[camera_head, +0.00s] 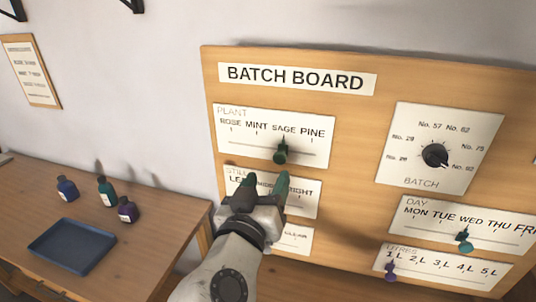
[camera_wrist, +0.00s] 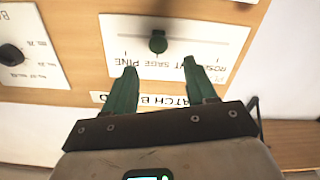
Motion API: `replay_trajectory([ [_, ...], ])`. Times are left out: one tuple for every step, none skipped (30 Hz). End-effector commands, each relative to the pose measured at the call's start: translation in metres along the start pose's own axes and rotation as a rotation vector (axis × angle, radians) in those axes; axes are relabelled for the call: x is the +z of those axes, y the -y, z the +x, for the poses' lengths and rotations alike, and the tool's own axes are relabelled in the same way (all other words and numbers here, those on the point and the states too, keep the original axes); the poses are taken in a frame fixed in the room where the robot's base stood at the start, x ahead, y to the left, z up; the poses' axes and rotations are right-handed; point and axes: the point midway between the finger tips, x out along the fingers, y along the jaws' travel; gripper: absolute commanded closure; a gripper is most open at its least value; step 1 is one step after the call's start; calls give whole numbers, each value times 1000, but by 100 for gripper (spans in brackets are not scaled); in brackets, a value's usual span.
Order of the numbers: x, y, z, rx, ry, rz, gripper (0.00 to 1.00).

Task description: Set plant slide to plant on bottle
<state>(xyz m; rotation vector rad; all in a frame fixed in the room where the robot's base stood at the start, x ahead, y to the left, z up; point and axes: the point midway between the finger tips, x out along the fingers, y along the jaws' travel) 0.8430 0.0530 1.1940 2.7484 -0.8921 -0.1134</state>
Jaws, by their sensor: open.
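The plant slide has a dark green knob (camera_head: 281,152) on a white card (camera_head: 240,147) marked ROSE, MINT, SAGE, PINE. The knob stands below SAGE. My gripper (camera_head: 266,185) is open and empty, its green fingers just below the plant card in the head view. In the wrist view the card is upside down, and the knob (camera_wrist: 158,42) lies beyond the gap between the fingertips (camera_wrist: 160,68), apart from them. On the table at left stand a blue bottle (camera_head: 67,189), a teal bottle (camera_head: 106,192) and a purple bottle (camera_head: 128,210). Their labels are too small to read.
The wooden batch board (camera_head: 360,125) also carries a black batch dial (camera_head: 435,155), a teal day knob (camera_head: 465,241) and a purple litres knob (camera_head: 391,269). My arm partly covers two lower left cards. A blue tray (camera_head: 72,246) lies on the table (camera_head: 150,245).

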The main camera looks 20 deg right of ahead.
Motion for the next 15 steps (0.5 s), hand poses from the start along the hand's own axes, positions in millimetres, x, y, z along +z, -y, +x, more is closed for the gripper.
replay_trajectory([
  [-2,-1,9,2,2,-1,44],
  [-2,-2,14,3,3,0,44],
  [-3,-2,22,4,3,-1,44],
  [-3,-2,27,4,3,-1,44],
  [-3,-2,33,3,2,-1,44],
  [-2,-2,41,4,4,-1,44],
  [-3,-2,46,3,4,-1,44],
  [-2,-2,52,3,4,-1,44],
  [-2,-2,58,3,4,-1,44],
  [-2,-2,63,2,4,-1,44],
  [-1,-2,68,2,5,-1,44],
  [-2,-2,73,2,3,-1,44],
  [-1,-2,77,2,3,-1,44],
  [-1,-2,80,2,4,-1,44],
  [-1,-2,84,2,3,0,44],
])
